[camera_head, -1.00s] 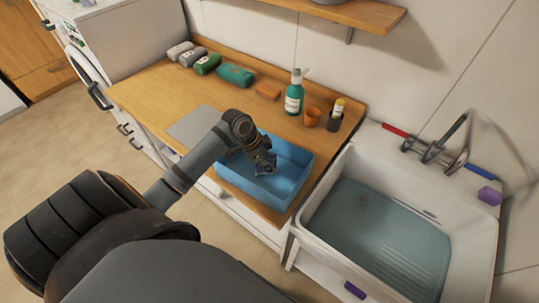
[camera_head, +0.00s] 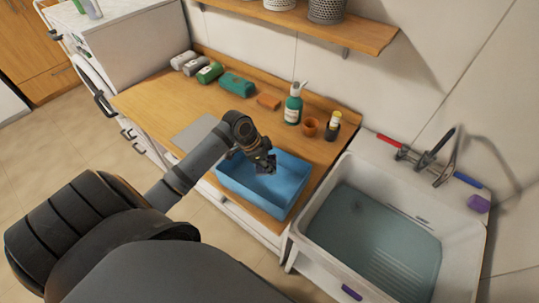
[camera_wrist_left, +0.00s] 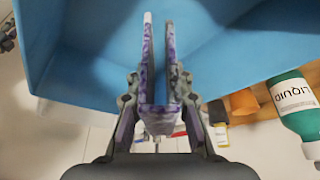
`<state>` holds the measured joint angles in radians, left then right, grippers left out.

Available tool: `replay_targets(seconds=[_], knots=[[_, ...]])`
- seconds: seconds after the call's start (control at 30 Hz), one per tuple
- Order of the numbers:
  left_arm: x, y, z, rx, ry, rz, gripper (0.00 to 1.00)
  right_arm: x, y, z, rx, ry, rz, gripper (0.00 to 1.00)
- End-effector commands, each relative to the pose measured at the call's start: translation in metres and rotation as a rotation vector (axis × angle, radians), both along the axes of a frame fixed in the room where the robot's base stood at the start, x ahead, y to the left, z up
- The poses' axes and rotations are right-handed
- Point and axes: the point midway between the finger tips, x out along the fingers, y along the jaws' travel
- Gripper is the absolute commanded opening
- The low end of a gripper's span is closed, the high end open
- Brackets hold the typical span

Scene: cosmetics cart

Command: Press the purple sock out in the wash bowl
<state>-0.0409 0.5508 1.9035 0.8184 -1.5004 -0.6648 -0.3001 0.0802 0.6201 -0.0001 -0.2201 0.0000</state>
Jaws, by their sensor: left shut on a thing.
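The blue wash bowl (camera_head: 285,190) stands on the wooden counter beside the sink. A small dark purple patch of the sock (camera_head: 272,160) shows at the fingers. In the left wrist view, the left gripper (camera_wrist_left: 159,60) has its fingers close together over the blue bowl wall (camera_wrist_left: 80,60). The mottled purple sock (camera_wrist_left: 158,124) shows between and along the fingers; its full shape is hidden. My right gripper is not in view.
The white sink (camera_head: 325,240) with water lies right of the bowl. A shelf (camera_head: 340,30) overhangs the counter.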

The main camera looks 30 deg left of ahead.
Motion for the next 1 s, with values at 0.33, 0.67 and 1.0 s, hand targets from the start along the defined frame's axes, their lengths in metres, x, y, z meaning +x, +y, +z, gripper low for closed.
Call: replay_targets(seconds=[0.33, 0.67, 1.0], knots=[[0.0, 0.0, 0.047, 0.0, -0.001, 0.0, 0.0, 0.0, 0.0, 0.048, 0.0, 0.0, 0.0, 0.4], [0.001, 0.0, 0.08, 0.002, -0.003, -0.001, 0.0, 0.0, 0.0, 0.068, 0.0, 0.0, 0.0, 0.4], [0.0, 0.0, 0.098, 0.0, -0.001, 0.0, 0.0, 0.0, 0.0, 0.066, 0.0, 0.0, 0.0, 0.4]])
